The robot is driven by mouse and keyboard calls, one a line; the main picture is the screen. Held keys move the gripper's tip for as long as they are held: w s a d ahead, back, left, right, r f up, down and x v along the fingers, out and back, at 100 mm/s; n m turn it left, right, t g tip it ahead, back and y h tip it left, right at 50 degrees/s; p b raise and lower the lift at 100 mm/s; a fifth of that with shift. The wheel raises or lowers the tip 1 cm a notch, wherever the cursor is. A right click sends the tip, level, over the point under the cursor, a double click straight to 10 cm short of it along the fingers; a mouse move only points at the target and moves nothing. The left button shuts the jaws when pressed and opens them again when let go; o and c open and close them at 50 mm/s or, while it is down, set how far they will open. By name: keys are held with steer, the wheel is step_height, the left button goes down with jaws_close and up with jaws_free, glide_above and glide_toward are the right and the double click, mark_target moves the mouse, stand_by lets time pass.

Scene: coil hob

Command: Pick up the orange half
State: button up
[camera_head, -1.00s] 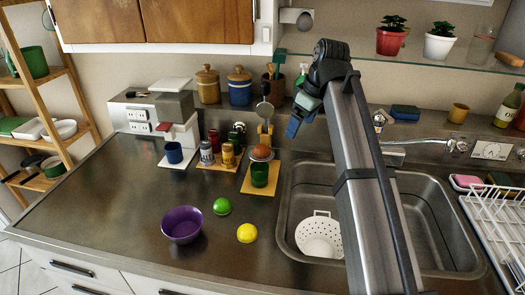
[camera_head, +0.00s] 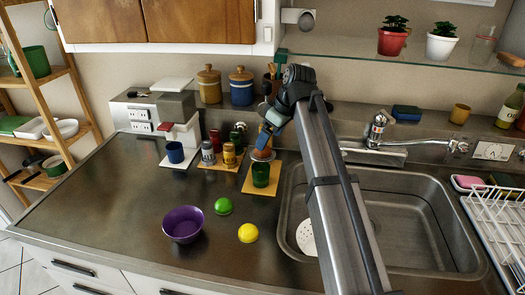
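The orange half (camera_head: 262,143) is a small brownish-orange dome above the green cup (camera_head: 261,174), which stands on a yellow board (camera_head: 249,184). A pale rim shows just under the dome. My gripper (camera_head: 265,136), with blue fingers, is right at the top of the orange half and partly covers it. Whether the fingers touch it or have closed on it is too small to tell.
A purple bowl (camera_head: 183,224), a green fruit (camera_head: 223,205) and a yellow fruit (camera_head: 248,233) sit in front. The sink (camera_head: 420,215) with a white colander (camera_head: 306,238) lies right.

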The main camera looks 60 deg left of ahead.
steer(key=shift+x, duration=2.6)
steer(key=shift+c, duration=0.3)
steer(key=c, duration=1.1)
steer(key=shift+r, duration=0.6)
steer(key=shift+c, duration=0.2)
step_height(320, 180, up, 2)
steer(key=shift+w+a+r, duration=0.1)
steer(key=shift+r, duration=0.05)
steer(key=w+d, duration=0.3)
steer(key=d, duration=0.5)
steer(key=w+d, duration=0.3)
steer(key=d, duration=0.6)
steer(key=shift+w, duration=0.35)
